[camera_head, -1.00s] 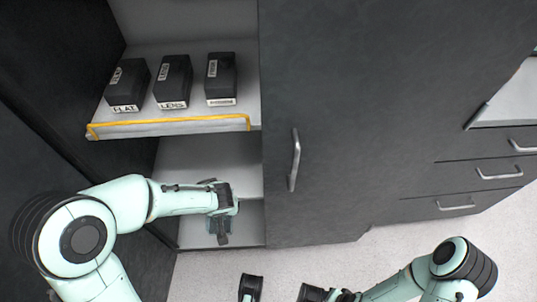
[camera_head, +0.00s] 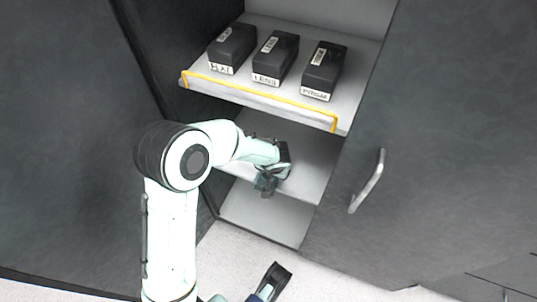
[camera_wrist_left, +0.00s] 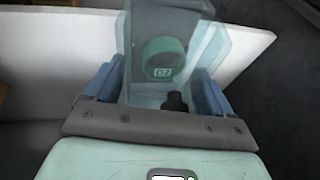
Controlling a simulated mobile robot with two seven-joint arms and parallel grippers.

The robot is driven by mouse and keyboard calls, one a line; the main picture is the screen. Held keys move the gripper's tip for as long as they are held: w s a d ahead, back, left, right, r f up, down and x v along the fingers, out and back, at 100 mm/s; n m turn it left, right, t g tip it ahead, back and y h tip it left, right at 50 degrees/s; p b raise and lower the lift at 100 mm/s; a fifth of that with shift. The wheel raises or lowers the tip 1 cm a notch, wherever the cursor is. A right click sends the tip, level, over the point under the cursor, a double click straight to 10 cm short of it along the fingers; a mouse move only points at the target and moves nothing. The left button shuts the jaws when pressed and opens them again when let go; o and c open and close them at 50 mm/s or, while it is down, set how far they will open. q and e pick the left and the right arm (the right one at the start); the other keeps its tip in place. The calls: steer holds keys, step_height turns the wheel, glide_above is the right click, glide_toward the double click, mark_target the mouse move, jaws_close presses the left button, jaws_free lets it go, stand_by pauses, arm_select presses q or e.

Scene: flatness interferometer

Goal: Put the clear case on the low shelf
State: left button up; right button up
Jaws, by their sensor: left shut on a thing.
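My left gripper (camera_head: 272,178) is shut on the clear case (camera_wrist_left: 178,50), a see-through box with a green round piece inside, standing up between the blue fingers in the left wrist view. In the head view the case is mostly hidden by the gripper. The gripper is inside the open cabinet, over the front part of the grey shelf (camera_head: 312,160) below the yellow-edged one. I cannot tell whether the case touches that shelf. A lower grey surface (camera_head: 265,217) lies beneath. Part of my right gripper (camera_head: 276,278) shows at the bottom edge; its opening cannot be judged.
Several dark boxes labelled FLAT (camera_head: 232,48), LENS (camera_head: 275,58) and PRISM (camera_head: 323,70) stand on the upper shelf (camera_head: 260,98). A dark door with a handle (camera_head: 367,181) is at right. A dark panel (camera_head: 70,130) is at left. The grey shelf looks clear to the right.

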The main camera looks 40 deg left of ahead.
arm_select(q)
steer(key=w+a+f, duration=0.1)
steer(key=a, duration=0.1)
steer(key=w+a+f, duration=0.1)
steer(key=w+a, duration=0.1)
steer(key=w+a+f+b, duration=0.1)
steer(key=w+a, duration=0.1)
steer(key=shift+w+f, duration=0.2)
steer(key=shift+f, duration=0.1)
arm_select(e)
steer(key=shift+s+d+f+g, duration=0.1)
steer(key=shift+s+f+g, duration=0.2)
steer(key=shift+s+f, duration=0.4)
arm_select(q)
steer(key=shift+f+b, duration=0.55)
steer(key=shift+b, duration=0.1)
arm_select(e)
steer(key=shift+s+d+f+g, duration=0.2)
steer(key=shift+s+f+g, duration=0.2)
steer(key=shift+s+f, duration=0.8)
